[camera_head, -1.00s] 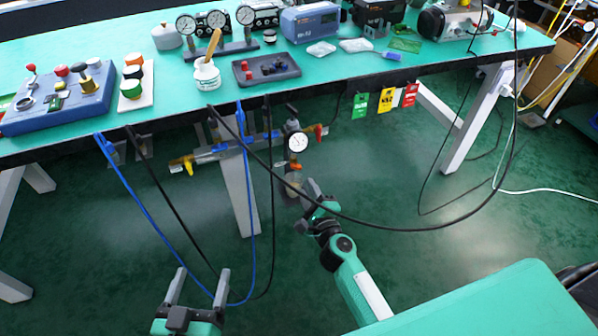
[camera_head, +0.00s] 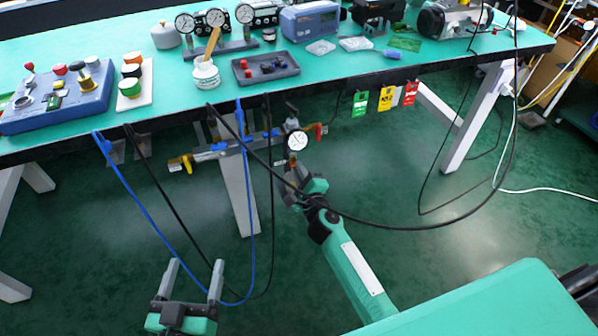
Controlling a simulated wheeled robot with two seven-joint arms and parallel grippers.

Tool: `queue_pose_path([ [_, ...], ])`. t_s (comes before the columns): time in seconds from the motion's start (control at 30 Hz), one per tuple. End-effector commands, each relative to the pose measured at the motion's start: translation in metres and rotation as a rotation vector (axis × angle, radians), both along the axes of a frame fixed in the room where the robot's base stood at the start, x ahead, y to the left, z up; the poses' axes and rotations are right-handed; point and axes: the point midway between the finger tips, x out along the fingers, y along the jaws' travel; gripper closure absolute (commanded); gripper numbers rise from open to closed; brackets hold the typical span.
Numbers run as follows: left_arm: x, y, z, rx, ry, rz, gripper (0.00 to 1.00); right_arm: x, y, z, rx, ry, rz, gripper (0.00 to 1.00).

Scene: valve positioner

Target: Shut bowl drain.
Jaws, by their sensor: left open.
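The air line assembly hangs below the table's front edge, with a round white gauge (camera_head: 297,141). A small orange-red part (camera_head: 292,163) shows just below the gauge. The bowl and its drain are below that, largely hidden by my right gripper (camera_head: 290,184) and a black cable, so I cannot tell the drain's position. My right gripper is right at the bowl's lower end; whether it touches, and how its jaws stand, is unclear. My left gripper (camera_head: 194,272) is open and empty, low in the picture, left of the assembly and apart from it.
A yellow-handled valve (camera_head: 184,163) and a red-handled valve (camera_head: 318,131) sit on the line's ends. A blue hose (camera_head: 150,216) and a black cable (camera_head: 420,229) loop near my grippers. A white table leg (camera_head: 242,200) stands behind. Coloured tags (camera_head: 386,98) hang at right.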

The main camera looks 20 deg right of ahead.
Motion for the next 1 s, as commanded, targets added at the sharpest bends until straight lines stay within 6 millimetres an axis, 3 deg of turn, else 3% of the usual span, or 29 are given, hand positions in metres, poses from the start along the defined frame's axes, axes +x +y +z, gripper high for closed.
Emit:
queue_pose_path([
  [0.4, -0.002, -0.001, -0.003, 0.006, 0.025, -0.003, 0.25, 0.000, 0.000, 0.000, -0.038, 0.000, 0.001, 1.00],
  [0.8, -0.037, -0.014, -0.063, 0.078, 0.333, -0.070, 0.25, 0.000, 0.000, 0.001, -0.290, -0.008, 0.000, 1.00],
  [1.0, -0.034, -0.004, -0.064, 0.133, 0.411, -0.063, 0.25, -0.001, 0.000, 0.001, -0.420, -0.013, 0.001, 1.00],
])
